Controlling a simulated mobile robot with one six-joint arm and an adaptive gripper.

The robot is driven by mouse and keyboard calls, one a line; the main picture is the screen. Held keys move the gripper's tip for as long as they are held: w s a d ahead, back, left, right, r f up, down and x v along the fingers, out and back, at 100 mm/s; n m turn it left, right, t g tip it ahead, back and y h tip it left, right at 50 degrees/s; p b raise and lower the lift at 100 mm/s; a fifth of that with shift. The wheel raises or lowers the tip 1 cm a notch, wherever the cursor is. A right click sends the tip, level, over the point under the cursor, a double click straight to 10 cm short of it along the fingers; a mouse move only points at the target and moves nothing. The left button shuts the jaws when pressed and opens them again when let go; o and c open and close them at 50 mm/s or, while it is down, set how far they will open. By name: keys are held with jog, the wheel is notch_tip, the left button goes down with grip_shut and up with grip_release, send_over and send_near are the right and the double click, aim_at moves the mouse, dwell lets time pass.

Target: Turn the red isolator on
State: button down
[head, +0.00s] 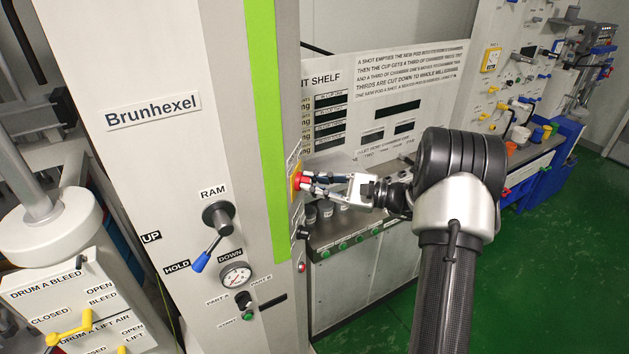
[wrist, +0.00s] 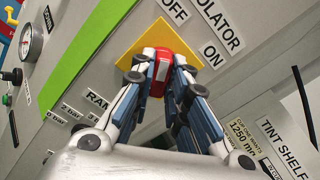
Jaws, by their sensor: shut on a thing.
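The red isolator (wrist: 162,62) is a red knob on a yellow plate (wrist: 138,38), with OFF and ON labels beside it in the wrist view. In the head view the red isolator (head: 299,180) sits on the side face of the Brunhexel machine. My gripper (head: 306,183) reaches it from the right. In the wrist view my gripper (wrist: 160,80) has its two fingers on either side of the red knob, shut on it. The fingers hide part of the knob, and I cannot tell which label it points to.
The Brunhexel column (head: 150,60) carries a blue-tipped RAM lever (head: 207,253) and a gauge (head: 236,275) left of the isolator. A tint shelf (head: 345,225) with small jars stands behind my gripper. Green floor (head: 575,250) is clear at the right.

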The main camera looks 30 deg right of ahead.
jog(key=m+p, duration=0.2)
jog(key=m, duration=0.1)
jog(key=shift+r+m, duration=0.1)
jog(key=shift+m, duration=0.3)
jog(key=m+p, duration=0.3)
jog(key=m, duration=0.1)
jog(key=shift+m, duration=0.3)
jog(key=m+p, duration=0.2)
jog(key=m, duration=0.2)
jog(key=shift+m+p, duration=0.7)
jog(key=shift+m, duration=0.8)
jog(key=c, duration=1.6)
grip_release()
jog(key=shift+o, duration=0.2)
jog(key=shift+d, duration=0.1)
